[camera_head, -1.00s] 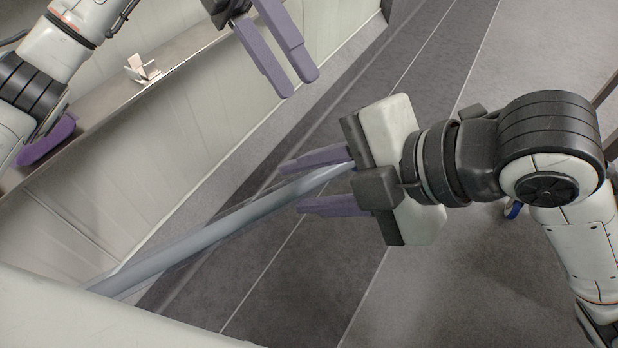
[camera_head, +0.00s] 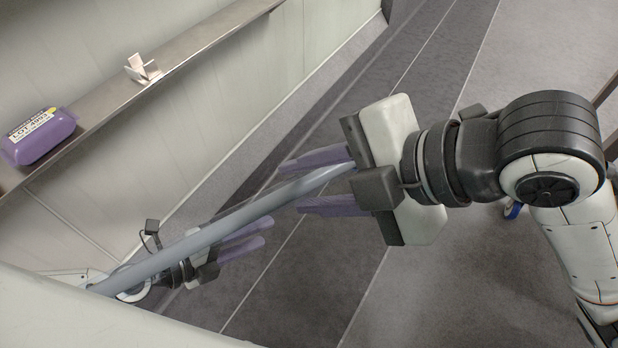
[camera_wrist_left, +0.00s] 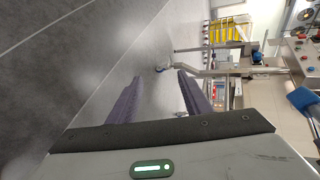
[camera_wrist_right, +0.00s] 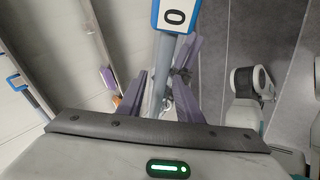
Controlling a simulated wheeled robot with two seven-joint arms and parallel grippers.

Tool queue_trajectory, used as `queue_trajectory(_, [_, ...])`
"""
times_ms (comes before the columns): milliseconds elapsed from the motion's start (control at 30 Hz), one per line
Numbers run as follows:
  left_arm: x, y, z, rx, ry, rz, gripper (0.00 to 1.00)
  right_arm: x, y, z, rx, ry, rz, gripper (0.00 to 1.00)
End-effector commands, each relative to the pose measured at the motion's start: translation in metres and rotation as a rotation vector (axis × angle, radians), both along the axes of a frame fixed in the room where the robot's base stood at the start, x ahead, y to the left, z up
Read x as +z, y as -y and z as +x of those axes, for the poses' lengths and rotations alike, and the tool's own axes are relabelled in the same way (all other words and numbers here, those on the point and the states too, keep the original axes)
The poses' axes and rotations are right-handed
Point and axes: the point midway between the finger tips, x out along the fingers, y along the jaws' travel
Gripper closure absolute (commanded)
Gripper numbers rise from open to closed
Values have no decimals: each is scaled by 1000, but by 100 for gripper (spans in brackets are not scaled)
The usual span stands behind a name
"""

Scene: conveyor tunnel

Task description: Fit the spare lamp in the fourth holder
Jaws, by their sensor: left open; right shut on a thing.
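A long grey pole (camera_head: 205,238) runs slantwise across the head view. My right gripper (camera_head: 290,187) is shut on its upper right end. My left gripper (camera_head: 266,233) is lower, beyond and partly behind the pole, open and empty. I cannot make out the spare lamp or the fourth holder for certain in any view.
A metal ledge (camera_head: 105,112) on the pale wall bears a purple labelled packet (camera_head: 42,138) and a small white bracket (camera_head: 142,70). A pale panel (camera_head: 60,310) fills the bottom left. Grey floor (camera_head: 440,290) lies below. Yellow racking (camera_wrist_left: 229,28) shows in the left wrist view.

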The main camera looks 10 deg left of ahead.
Motion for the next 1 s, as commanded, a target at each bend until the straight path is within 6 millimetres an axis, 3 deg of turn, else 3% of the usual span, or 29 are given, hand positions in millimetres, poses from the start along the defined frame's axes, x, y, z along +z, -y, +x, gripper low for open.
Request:
queue_trajectory(100, [6, 5, -26, 244, -190, -263, 55, 1, 0, 0, -1, 0, 3, 100])
queue_trajectory(400, [-5, -10, -79, 789, -568, -681, 55, 1, 0, 0, -1, 0, 3, 100])
queue_trajectory(1000, [-48, 36, -67, 1199, -907, -1169, 55, 1, 0, 0, -1, 0, 3, 100])
